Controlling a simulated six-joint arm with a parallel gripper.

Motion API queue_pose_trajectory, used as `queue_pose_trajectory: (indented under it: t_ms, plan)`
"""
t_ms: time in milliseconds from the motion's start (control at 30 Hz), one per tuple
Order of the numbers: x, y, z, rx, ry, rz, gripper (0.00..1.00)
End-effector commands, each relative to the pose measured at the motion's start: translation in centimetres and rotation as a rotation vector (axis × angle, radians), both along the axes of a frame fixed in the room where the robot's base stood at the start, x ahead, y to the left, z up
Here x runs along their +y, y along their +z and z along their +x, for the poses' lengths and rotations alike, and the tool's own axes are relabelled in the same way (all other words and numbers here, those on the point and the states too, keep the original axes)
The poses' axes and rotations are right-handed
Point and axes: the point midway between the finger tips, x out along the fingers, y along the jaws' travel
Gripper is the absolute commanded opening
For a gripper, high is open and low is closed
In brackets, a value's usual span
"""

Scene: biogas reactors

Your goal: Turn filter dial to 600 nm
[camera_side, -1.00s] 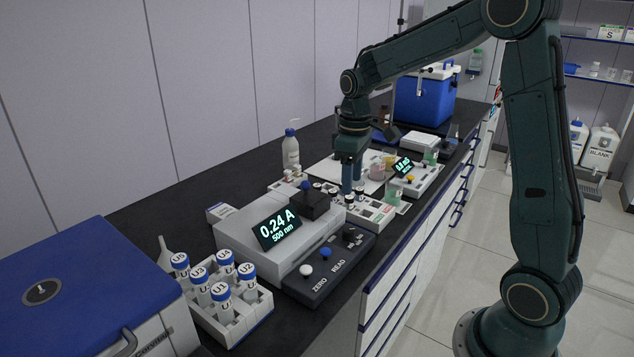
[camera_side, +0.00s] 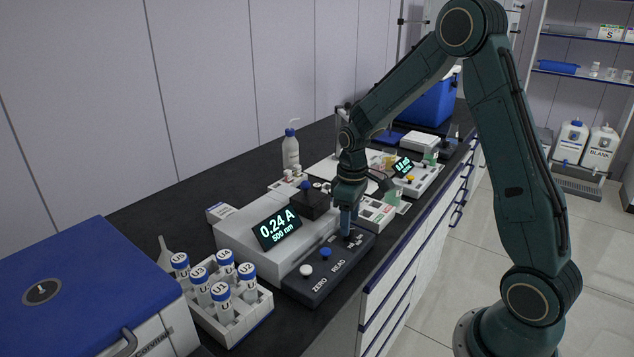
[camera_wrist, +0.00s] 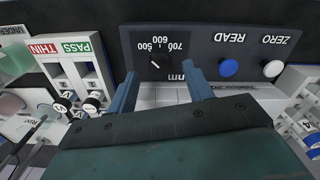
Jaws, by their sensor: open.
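The filter dial (camera_wrist: 156,63) is a dark knob with a small white pointer on the dark control panel (camera_wrist: 203,38). In the wrist view it lies between the fingertips of my gripper (camera_wrist: 160,72), which are apart, one on each side. The marks 500, 600 and 700 appear upside down around it. In the side view my gripper (camera_side: 346,232) points down over the panel's far end, largely hiding the dial. I cannot tell whether the fingers touch it. The photometer display (camera_side: 278,229) reads 0.24 A and 500 nm.
A blue READ button (camera_side: 326,252) and a white ZERO button (camera_side: 306,270) sit on the same panel. A rack of blue-capped tubes (camera_side: 225,300) stands in front. A black knobbed cover (camera_side: 309,202) rises beside my gripper. A PASS/THIN tray (camera_wrist: 78,58) stands close by.

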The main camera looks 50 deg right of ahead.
Motion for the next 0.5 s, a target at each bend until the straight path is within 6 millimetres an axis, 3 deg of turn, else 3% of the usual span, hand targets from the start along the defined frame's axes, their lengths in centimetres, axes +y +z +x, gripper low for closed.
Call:
queue_pose_trajectory:
  t_ms: [200, 500]
  plan:
    - [0.0, -2.1, 0.0, 0.001, 0.0, 0.0, 0.51]
    - [0.0, -2.6, 0.0, 0.0, 0.0, 0.0, 0.51]
